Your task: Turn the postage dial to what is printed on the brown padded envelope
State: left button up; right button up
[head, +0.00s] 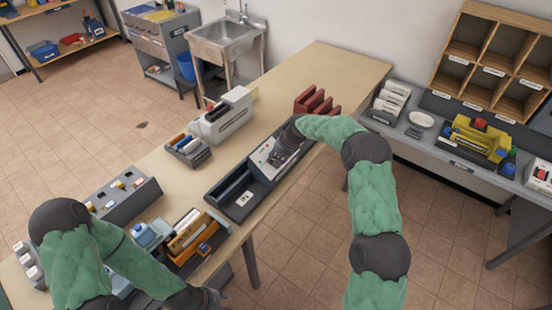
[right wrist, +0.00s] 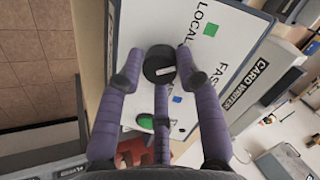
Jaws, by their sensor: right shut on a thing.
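The postage dial (right wrist: 158,65) is a round black knob with a white mark, on a white panel (right wrist: 135,45) lettered LOCAL beside a green square and "FAS…" cut off near a blue square. I cannot tell exactly which label the mark meets. My right gripper (right wrist: 156,73) has its purple fingers closed around the dial. In the head view, my right gripper (head: 286,146) is over the panel and hides the dial. Brown items, perhaps envelopes, stand in an orange tray (head: 205,262); no print is readable. My left gripper (head: 208,299) is barely visible at the bottom edge.
A dark open bin (head: 236,199) adjoins the panel. A white machine (head: 222,118) and red rack (head: 316,104) stand behind. A side counter (head: 465,165) is at right. Bare tabletop shows around (head: 185,180).

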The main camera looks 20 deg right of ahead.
jog(key=m, duration=0.3)
jog(key=shift+s+a+f+m+y, duration=0.15)
jog(key=shift+s+f+m+y, duration=0.15)
jog(key=shift+f, duration=0.1)
jog(key=shift+m+y+p, duration=0.4)
jog(key=shift+m, duration=1)
jog(key=shift+a, duration=0.1)
jog(key=o, duration=1.1)
jog(key=shift+c, duration=0.2)
jog(key=shift+o, duration=0.2)
jog(key=shift+a+r, duration=0.1)
jog(key=shift+r, duration=0.05)
jog(key=shift+w+d+r, duration=0.1)
jog(key=shift+w+d, duration=0.05)
jog(key=shift+d, duration=0.05)
jog(key=shift+d+r, duration=0.1)
jog(key=shift+r, duration=0.05)
jog(key=v, duration=1.1)
jog(key=shift+r, duration=0.25)
